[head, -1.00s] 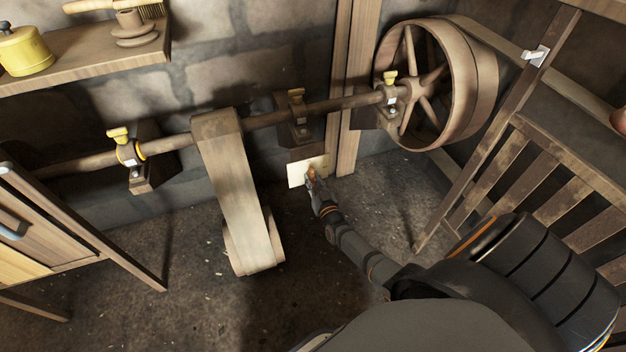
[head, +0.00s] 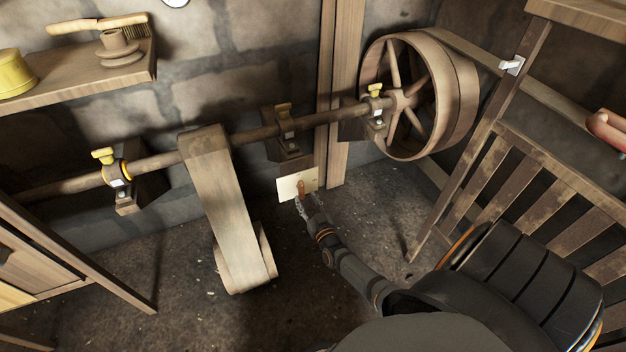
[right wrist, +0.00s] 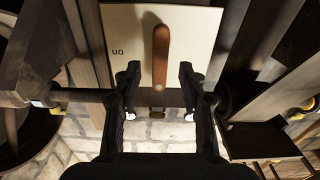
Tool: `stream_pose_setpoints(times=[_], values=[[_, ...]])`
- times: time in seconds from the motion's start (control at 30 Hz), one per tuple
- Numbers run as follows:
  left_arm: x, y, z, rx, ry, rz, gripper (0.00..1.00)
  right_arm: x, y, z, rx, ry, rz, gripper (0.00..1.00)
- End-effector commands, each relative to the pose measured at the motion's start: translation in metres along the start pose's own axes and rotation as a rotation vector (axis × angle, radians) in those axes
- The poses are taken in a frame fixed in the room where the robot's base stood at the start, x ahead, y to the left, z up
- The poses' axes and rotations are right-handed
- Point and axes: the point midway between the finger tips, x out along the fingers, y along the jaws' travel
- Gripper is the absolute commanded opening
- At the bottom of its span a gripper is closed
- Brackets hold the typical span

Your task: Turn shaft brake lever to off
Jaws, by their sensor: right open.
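The brake lever (head: 301,187) is a reddish-brown handle on a cream plate (head: 286,187) low on the wall under the shaft (head: 256,136). In the right wrist view the lever (right wrist: 161,55) points straight up the picture across the plate (right wrist: 203,45). An upside-down "on" mark shows left of the lever there; no other label is visible. My right gripper (head: 308,206) is just below the plate in the head view. In the right wrist view my right gripper (right wrist: 159,85) is open, its fingers on either side of the lever's lower end, with no clear contact. My left gripper is not in view.
A large spoked pulley (head: 418,97) sits at the shaft's right end. A flat belt (head: 223,200) hangs left of my right arm. Slatted wooden rails (head: 512,185) stand at the right, and a shelf (head: 100,80) at upper left. The floor around the gripper is clear.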

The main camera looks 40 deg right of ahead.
Motion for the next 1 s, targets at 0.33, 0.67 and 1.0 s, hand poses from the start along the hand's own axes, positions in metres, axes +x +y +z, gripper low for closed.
stream_pose_setpoints(times=[0.33, 0.67, 1.0], values=[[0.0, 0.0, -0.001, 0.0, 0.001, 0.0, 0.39, -0.074, 0.0, 0.001, 0.002, -0.002, 0.0, 0.41], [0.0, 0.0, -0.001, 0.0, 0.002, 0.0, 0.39, -0.084, 0.0, 0.0, 0.001, -0.001, 0.001, 0.41], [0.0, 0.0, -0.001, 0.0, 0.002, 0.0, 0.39, -0.084, 0.0, 0.0, 0.001, -0.001, 0.0, 0.41]])
